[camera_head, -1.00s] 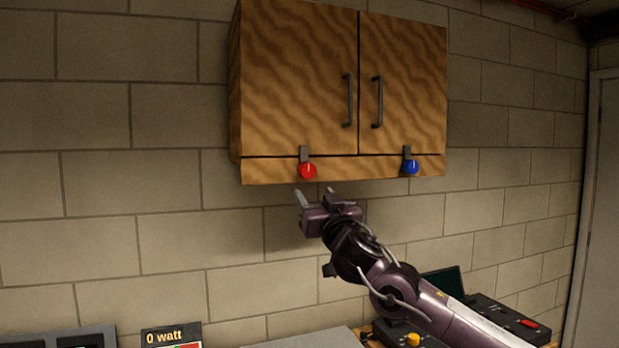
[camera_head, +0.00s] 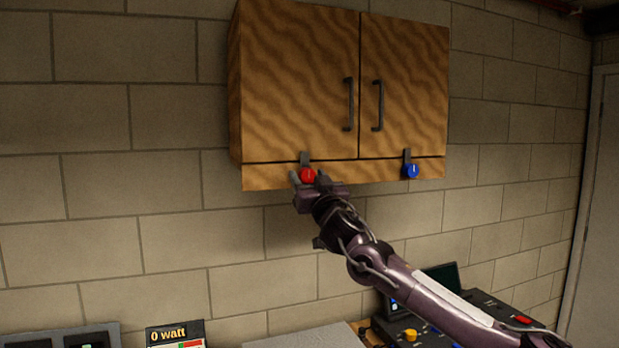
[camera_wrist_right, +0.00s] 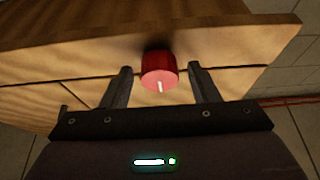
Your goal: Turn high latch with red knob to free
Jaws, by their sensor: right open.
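The red knob (camera_head: 308,176) sits on the bottom rail of the wooden wall cabinet (camera_head: 290,80), below the left door. Its dark latch tab (camera_head: 305,158) points up over the door's lower edge. My right gripper (camera_head: 308,181) is open, with one finger on each side of the red knob. In the right wrist view the red knob (camera_wrist_right: 159,70) lies between the two open fingers (camera_wrist_right: 162,88), with a gap on both sides. Its white mark faces the camera. My left gripper is not in view.
A blue knob (camera_head: 410,171) with its own latch is under the right door. Two dark handles (camera_head: 348,104) hang near the door seam. Below are a "0 watt" display (camera_head: 175,335) and dark equipment (camera_head: 480,310). The brick wall left of the cabinet is clear.

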